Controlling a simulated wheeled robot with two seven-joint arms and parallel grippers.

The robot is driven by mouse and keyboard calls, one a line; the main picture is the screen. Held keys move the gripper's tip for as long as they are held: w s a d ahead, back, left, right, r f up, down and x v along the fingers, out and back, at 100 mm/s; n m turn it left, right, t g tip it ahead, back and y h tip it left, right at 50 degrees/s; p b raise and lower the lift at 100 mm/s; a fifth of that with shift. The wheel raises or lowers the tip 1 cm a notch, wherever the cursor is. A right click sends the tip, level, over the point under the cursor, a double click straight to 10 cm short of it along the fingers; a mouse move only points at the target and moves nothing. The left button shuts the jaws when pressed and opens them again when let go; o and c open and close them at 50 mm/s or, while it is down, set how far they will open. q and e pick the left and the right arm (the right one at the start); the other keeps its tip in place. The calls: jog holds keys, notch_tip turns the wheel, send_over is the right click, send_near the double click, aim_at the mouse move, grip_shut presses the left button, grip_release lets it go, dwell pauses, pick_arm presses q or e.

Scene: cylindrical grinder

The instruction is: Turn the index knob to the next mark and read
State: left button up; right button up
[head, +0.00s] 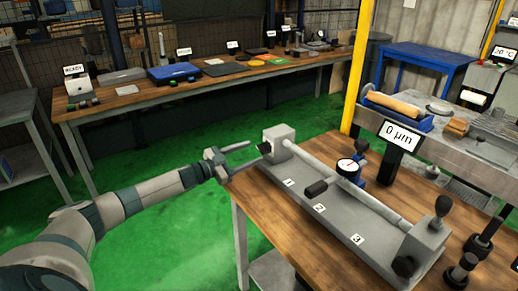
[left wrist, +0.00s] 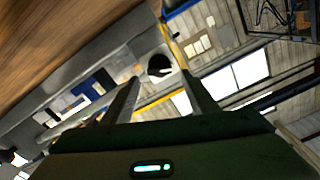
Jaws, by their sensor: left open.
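The grey bench fixture (head: 335,205) carries labels 1, 2 and 3 along its front. A dark knob (head: 265,147) sits on the left face of its headstock. A black handle (head: 317,187) sticks out near label 2. A dial gauge (head: 346,165) stands at the bar, and a display (head: 398,134) reads 0 µm. My left gripper (head: 256,151) is open, its fingers pointing at the dark knob from the left, apparently just short of it. In the left wrist view a round black-and-pale thing (left wrist: 160,66) shows between the fingers; I cannot tell what it is. My right gripper is out of view.
The wooden bench (head: 285,235) holds the fixture; dark upright pieces (head: 470,262) stand at its right front. A long back table (head: 225,75) carries a blue case (head: 173,72). A yellow post (head: 357,70) rises behind the bench. Green floor lies open at left.

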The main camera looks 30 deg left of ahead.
aim_at(259, 150)
pick_arm(q)
jog(key=x, duration=0.4)
jog(key=shift+p, duration=0.3)
jog(key=shift+w+d, duration=0.15)
jog(key=shift+w, duration=0.2)
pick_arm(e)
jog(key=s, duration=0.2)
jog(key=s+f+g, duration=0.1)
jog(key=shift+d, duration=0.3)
pick_arm(q)
jog(key=shift+c, duration=0.7)
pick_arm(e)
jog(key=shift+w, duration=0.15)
pick_arm(q)
jog(key=c, duration=0.9)
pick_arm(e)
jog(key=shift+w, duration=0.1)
